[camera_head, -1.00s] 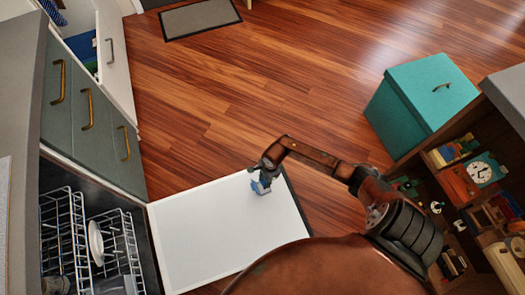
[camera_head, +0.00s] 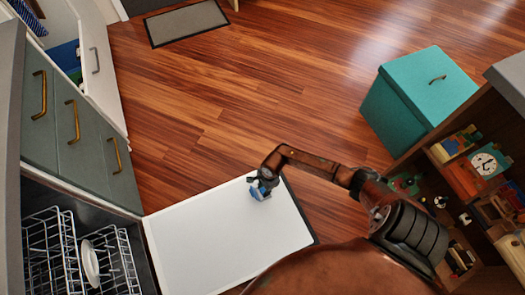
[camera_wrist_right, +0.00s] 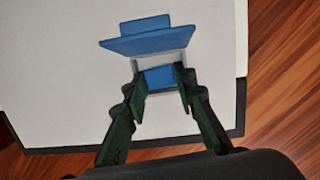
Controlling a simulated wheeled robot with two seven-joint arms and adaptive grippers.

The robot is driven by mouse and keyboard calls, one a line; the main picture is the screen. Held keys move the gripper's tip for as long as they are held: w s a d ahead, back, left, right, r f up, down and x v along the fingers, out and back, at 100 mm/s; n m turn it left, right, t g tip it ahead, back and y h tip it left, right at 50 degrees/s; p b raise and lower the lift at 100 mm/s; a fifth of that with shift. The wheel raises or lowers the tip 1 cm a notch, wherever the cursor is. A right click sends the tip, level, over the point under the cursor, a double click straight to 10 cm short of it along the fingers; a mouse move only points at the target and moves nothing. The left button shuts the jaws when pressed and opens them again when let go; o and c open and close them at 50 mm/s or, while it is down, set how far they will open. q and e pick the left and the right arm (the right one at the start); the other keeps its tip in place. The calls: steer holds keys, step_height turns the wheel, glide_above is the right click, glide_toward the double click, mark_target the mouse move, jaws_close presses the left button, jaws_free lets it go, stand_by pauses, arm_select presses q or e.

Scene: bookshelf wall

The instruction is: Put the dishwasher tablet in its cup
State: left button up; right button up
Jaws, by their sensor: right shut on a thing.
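My right gripper (camera_head: 260,189) is low over the far end of the white open dishwasher door (camera_head: 215,240). In the right wrist view its two dark fingers (camera_wrist_right: 160,90) are shut on a blue block, which appears to be the dishwasher tablet (camera_wrist_right: 159,78). Just beyond the fingertips is a pale grey recess, apparently the cup (camera_wrist_right: 120,63), with a raised blue lid (camera_wrist_right: 148,42) above it. Whether the tablet is inside the cup or just over it I cannot tell. In the head view the blue part (camera_head: 257,193) is small beside the fingers. My left gripper is not in view.
The dishwasher's wire racks (camera_head: 55,260) with a white plate (camera_head: 90,265) are at the lower left, beside grey-green drawers (camera_head: 75,130). A teal box (camera_head: 415,100) and a shelf with toys (camera_head: 480,185) stand at the right.

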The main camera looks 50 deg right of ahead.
stand_by(0.4)
steer(key=o, duration=0.9)
step_height(320, 180, up, 12)
steer(key=d, duration=0.1)
steer(key=shift+s+d, duration=0.2)
steer(key=shift+d, duration=0.15)
steer(key=shift+a, duration=0.1)
